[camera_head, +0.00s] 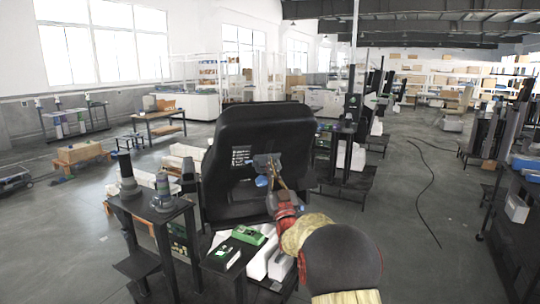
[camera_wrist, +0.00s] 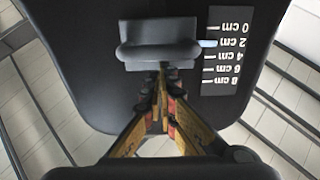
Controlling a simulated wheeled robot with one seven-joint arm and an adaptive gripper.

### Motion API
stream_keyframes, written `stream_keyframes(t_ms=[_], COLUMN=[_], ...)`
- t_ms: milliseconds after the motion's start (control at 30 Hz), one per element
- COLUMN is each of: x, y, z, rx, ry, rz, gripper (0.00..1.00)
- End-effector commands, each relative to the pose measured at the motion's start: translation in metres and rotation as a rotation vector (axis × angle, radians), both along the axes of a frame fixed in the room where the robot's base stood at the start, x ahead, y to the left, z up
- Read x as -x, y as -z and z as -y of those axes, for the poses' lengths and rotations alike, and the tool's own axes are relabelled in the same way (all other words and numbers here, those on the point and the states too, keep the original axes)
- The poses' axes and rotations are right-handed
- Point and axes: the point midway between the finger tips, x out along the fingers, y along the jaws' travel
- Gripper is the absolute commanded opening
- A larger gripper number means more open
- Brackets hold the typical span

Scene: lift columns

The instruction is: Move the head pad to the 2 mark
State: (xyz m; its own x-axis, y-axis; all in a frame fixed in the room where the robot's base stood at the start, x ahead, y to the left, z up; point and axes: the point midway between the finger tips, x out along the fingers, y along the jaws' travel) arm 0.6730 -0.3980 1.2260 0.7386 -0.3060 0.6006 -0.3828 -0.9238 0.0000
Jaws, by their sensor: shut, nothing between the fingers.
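The head pad (camera_wrist: 160,50) is a small grey block with a raised ledge, on the face of a large black panel (camera_wrist: 90,90). It also shows in the head view (camera_head: 266,160). A blue pointer (camera_wrist: 208,43) at its right side lines up with the 2 cm line of the scale (camera_wrist: 226,50), which runs from 0 to 8 cm. My gripper (camera_wrist: 163,68) is shut and empty, its tips at the pad's lower edge in the wrist view. I cannot tell whether they touch. In the head view my gripper (camera_head: 272,168) reaches the pad from below.
The black panel stands upright on a stand. A dark table (camera_head: 150,208) with grey columns stands at left, and a lower table with green parts (camera_head: 247,235) stands in front. Other stations fill the right side. Open floor (camera_head: 410,210) lies to the right.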

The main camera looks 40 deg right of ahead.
Motion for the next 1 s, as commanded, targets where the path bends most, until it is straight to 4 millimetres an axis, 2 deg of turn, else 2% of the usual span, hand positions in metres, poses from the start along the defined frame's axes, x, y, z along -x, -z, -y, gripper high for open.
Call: stream_keyframes(t_ms=[233,567,1000], x=[0.005,0.006,0.027], y=[-0.007,-0.008,0.010], z=[-0.002,-0.002,-0.011], rx=[0.000,0.000,0.000], ry=[0.000,0.000,0.001], rz=[0.001,0.001,0.001], gripper=[0.00,0.00,0.00])
